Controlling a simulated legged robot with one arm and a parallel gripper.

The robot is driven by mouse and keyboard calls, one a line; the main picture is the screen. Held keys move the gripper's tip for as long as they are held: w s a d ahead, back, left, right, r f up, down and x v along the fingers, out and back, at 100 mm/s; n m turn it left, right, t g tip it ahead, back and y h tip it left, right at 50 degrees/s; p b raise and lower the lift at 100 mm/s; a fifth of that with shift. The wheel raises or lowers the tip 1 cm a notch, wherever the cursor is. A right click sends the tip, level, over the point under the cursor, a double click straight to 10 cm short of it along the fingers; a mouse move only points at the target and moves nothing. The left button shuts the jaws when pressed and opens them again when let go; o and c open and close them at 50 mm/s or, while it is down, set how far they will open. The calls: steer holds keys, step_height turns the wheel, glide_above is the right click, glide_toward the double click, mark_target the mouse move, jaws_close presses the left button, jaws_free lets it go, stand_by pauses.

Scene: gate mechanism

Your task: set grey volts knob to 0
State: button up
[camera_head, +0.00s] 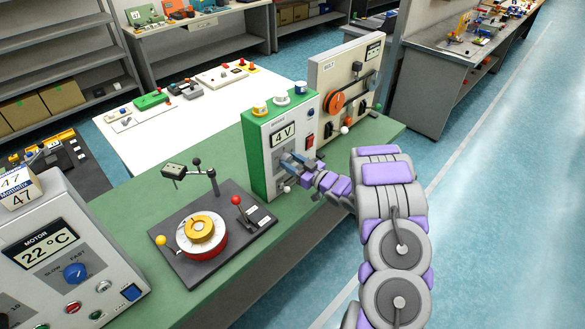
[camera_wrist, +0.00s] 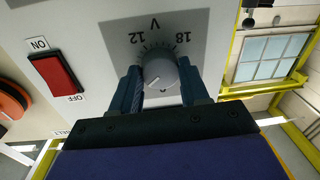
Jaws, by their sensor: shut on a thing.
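The grey volts knob (camera_wrist: 160,78) sits on the front panel of a green and white box (camera_head: 257,168). In the wrist view, which is upside down, a scale with 12, 18 and V surrounds the knob, and its white pointer line is visible. The box display (camera_head: 283,134) reads 4 V. My gripper (camera_wrist: 162,92) has one finger on each side of the knob and is shut on it. In the head view my gripper (camera_head: 298,168) is at the box front and mostly hides the knob. The scale's 0 mark is not visible.
A red ON/OFF switch (camera_wrist: 55,80) is beside the knob on the same panel. A dark base with a red and yellow dial (camera_head: 202,232) and a motor box (camera_head: 60,255) are on the green bench to the left.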

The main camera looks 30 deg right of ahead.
steer(key=n+b, duration=0.1)
steer(key=n, duration=0.1)
steer(key=n+b, duration=0.1)
steer(key=b, duration=0.1)
steer(key=n+b, duration=0.2)
steer(key=shift+f+n+h, duration=0.3)
steer(key=n+b, duration=0.4)
steer(key=shift+r, duration=0.15)
steer(key=shift+a+n+b, duration=0.1)
steer(key=shift+n+b, duration=0.2)
steer(key=shift+n, duration=0.1)
steer(key=o, duration=1.1)
steer(key=shift+c, duration=0.2)
steer(key=shift+r, duration=0.15)
steer(key=p+v, duration=0.3)
steer(key=v, duration=1.4)
steer(key=shift+s+r, duration=0.1)
steer(key=shift+r, duration=0.05)
